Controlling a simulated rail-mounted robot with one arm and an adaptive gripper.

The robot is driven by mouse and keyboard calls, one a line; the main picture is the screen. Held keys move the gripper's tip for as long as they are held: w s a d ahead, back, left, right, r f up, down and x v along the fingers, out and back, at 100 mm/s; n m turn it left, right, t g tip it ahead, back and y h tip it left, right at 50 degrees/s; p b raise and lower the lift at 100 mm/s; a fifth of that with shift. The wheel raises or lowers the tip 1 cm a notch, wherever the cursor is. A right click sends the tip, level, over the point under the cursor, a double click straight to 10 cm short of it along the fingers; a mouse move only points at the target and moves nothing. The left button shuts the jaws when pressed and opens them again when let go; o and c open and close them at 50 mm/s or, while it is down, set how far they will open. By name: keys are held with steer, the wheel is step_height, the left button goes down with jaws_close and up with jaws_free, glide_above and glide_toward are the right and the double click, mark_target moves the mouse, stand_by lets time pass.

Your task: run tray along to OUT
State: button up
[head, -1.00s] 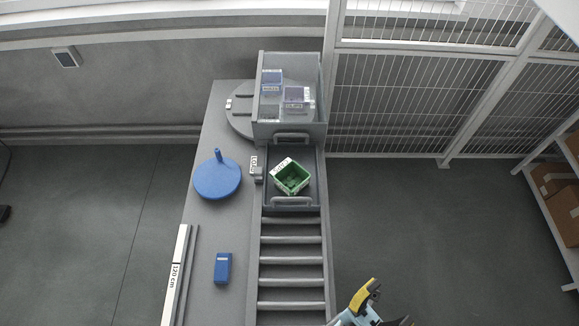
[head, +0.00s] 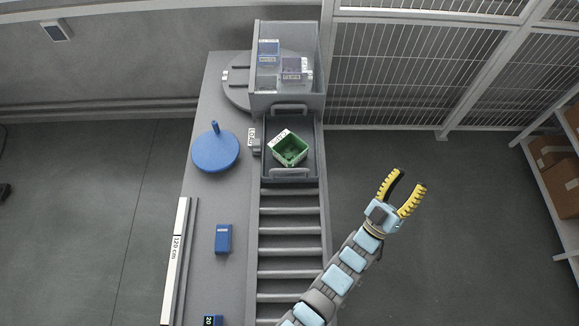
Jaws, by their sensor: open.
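The grey tray (head: 308,172) sits at the far end of the roller track (head: 292,232), just in front of a clear-fronted cabinet. It has a handle on its near edge and one on its far edge. A green bin (head: 290,150) with a white label stands in the tray, turned at an angle. A small label post (head: 254,146) stands at the tray's left side; its text is too small to read surely. No OUT sign is readable. My gripper (head: 407,184) is open and empty, to the right of the track and apart from the tray, with its yellow fingers pointing away.
The clear-fronted cabinet (head: 287,101) holds blue and clear bins. A blue disc with a peg (head: 215,152), a blue block (head: 223,239) and a 120 cm bar (head: 177,255) lie on the bench left of the track. Mesh fencing and shelves stand at right. The floor between is clear.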

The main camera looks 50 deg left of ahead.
steer(key=w+a+f+n+g+y, duration=0.1)
steer(key=w+a+f+n+g, duration=0.7)
steer(key=w+a, duration=0.5)
steer(key=w+a+f+n+g+h, duration=0.25)
steer(key=a+f+g, duration=0.55)
steer(key=a, duration=0.4)
steer(key=s+a+r+n+g+h, duration=0.2)
steer(key=s+a+n+g, duration=0.15)
steer(key=s, duration=0.45)
steer(key=s+a+r+n+g+h, duration=0.2)
steer(key=s+a+n+g, duration=0.15)
steer(key=s, duration=0.45)
steer(key=s+a+r+n+g+h, duration=0.2)
steer(key=s+n+g, duration=0.2)
steer(key=s, duration=0.5)
steer(key=shift+w+x, duration=0.2)
steer(key=shift+x, duration=2.7)
steer(key=shift+w+x, duration=0.2)
steer(key=shift+x, duration=2.75)
steer(key=shift+w+x, duration=0.15)
steer(key=shift+x, duration=2.75)
